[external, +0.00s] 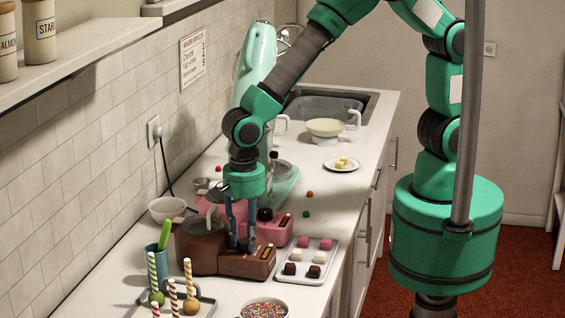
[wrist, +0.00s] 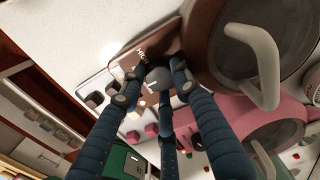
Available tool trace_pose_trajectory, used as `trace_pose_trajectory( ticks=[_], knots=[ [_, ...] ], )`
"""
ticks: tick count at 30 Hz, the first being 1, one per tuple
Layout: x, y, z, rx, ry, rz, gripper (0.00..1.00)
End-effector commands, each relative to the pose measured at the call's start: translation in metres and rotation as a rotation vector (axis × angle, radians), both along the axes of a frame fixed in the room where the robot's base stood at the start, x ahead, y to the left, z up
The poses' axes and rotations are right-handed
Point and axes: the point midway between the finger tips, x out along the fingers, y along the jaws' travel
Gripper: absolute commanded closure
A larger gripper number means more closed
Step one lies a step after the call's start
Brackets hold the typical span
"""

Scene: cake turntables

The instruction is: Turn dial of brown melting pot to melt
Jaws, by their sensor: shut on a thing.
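The brown melting pot (external: 197,250) stands on the counter, its round bowl at the left and its boxy control base (external: 252,264) at the right. In the wrist view the brown pot (wrist: 206,72) is at the upper right, with a grey ladle-like handle (wrist: 266,62) over its bowl. My gripper (external: 241,244) points down over the control base. In the wrist view my gripper's fingers (wrist: 153,88) are closed around the dark round dial (wrist: 157,76) of the brown pot. Lettering beside the dial is partly visible; I cannot read the dial's setting.
A pink melting pot (external: 276,231) stands close behind; it also shows in the wrist view (wrist: 262,120). A tray (external: 290,278) of pink and brown cubes lies right of the brown pot. Cake pops (external: 188,290) and a sprinkle bowl (external: 264,308) are in front.

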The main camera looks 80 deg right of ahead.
Motion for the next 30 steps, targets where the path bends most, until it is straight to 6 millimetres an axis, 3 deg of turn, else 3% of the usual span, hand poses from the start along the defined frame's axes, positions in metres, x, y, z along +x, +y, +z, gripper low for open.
trace_pose_trajectory(
  ticks=[7, 8, 11, 23, 30],
  knots=[
    [-0.001, 0.0, -0.001, -0.001, 0.002, 0.0, 0.95],
    [-0.001, 0.0, -0.001, -0.001, 0.002, 0.001, 0.67],
    [-0.001, 0.0, -0.001, -0.001, 0.002, 0.001, 0.49],
    [0.0, 0.0, 0.001, 0.0, -0.001, 0.001, 0.49],
    [0.0, 0.0, 0.015, 0.001, -0.001, 0.001, 0.49]
  ],
)
